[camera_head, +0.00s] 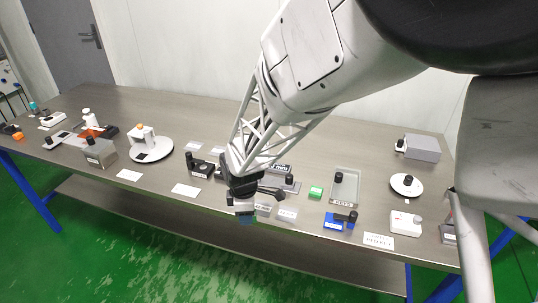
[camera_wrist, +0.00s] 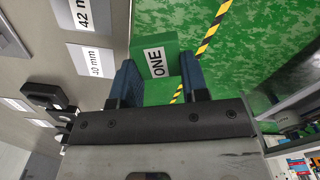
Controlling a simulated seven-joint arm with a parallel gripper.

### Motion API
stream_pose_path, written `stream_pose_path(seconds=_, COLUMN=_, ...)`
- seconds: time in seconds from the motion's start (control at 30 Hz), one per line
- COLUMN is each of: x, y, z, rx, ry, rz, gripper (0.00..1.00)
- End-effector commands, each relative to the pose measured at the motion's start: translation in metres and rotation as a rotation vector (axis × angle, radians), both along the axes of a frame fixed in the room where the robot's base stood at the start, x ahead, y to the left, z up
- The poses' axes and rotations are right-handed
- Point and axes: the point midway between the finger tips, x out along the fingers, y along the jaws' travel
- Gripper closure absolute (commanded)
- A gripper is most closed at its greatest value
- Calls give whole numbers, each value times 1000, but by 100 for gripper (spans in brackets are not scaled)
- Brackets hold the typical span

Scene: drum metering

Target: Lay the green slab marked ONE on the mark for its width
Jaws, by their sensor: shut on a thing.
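The green slab marked ONE (camera_wrist: 156,62) is between the two blue fingers of my gripper (camera_wrist: 160,82) in the wrist view. My gripper is shut on it, and its white ONE label faces the camera. Green floor shows beyond the slab, past the table's front edge. Two width marks lie to the left in the wrist view: a "42 mm" plate (camera_wrist: 81,14) and a "40 mm" plate (camera_wrist: 92,61). The slab is apart from both. In the head view my gripper (camera_head: 244,215) is at the front edge; I cannot make out the slab there.
A clear tray (camera_head: 346,187), a blue block (camera_head: 334,222) and a white disc (camera_head: 406,185) stand farther right. Black-knobbed items stand close behind my gripper. The front is open over the floor.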

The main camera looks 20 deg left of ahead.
Motion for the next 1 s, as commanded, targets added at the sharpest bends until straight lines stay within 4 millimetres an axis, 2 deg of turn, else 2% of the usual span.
stream_pose_path(seconds=0.7, x=74, y=65, z=-9, rx=0, ry=0, rz=0, gripper=85)
stream_pose_path(seconds=1.0, x=86, y=76, z=-11, rx=0, ry=-1, rz=0, gripper=85)
